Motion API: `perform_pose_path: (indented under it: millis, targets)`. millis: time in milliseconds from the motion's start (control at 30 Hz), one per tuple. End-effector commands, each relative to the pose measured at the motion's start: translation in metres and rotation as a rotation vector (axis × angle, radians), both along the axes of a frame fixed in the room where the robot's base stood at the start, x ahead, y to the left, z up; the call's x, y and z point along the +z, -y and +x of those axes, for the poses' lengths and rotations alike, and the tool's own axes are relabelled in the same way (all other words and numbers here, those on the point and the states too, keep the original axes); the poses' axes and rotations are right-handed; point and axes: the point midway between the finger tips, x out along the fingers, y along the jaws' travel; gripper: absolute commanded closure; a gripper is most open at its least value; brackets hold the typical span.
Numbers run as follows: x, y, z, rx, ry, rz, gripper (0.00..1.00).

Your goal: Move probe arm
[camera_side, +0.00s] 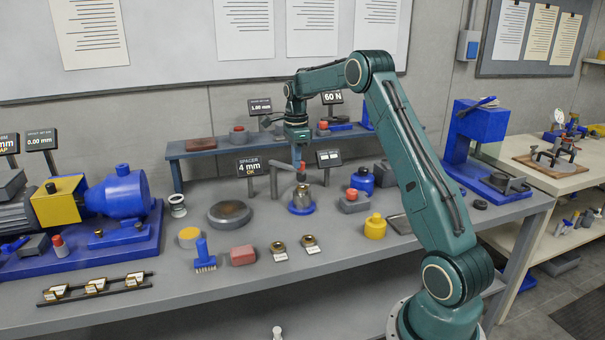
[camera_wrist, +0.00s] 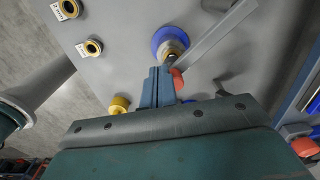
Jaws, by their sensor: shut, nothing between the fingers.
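My gripper (camera_side: 298,158) hangs from the wrist above the middle of the bench, fingers pointing down. In the wrist view its blue-grey fingers (camera_wrist: 159,72) are together with nothing between them. A long flat grey bar (camera_wrist: 212,37), which looks like the probe arm, reaches in from the upper right to just beyond the fingertips. A red knob (camera_wrist: 177,82) sits right beside the fingers; whether they touch it I cannot tell. The red knob (camera_side: 301,173) is just below the fingers in the side view. Under it stands a brass part on a blue round base (camera_side: 302,208).
A grey post (camera_side: 273,182) and the spacer display (camera_side: 249,167) stand to the left. A yellow weight (camera_side: 375,227) and a red-knobbed block (camera_side: 354,202) stand to the right. Two labelled brass rings (camera_side: 279,250) lie in front. A raised shelf (camera_side: 215,148) runs behind.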

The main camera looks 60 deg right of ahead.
Motion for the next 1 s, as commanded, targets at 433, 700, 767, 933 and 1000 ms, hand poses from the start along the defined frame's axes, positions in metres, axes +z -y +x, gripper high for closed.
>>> perform_pose_path:
  millis: [433,700,767,933,1000]
  targets:
    - [0.032,0.000,0.000,0.000,0.002,-0.002,1.00]
    - [0.043,0.000,0.000,0.000,0.001,-0.001,1.00]
    - [0.043,0.000,0.000,0.000,0.001,-0.001,1.00]
    - [0.043,0.000,0.000,0.000,0.001,-0.001,1.00]
    - [0.044,-0.001,0.000,0.003,0.001,-0.001,1.00]
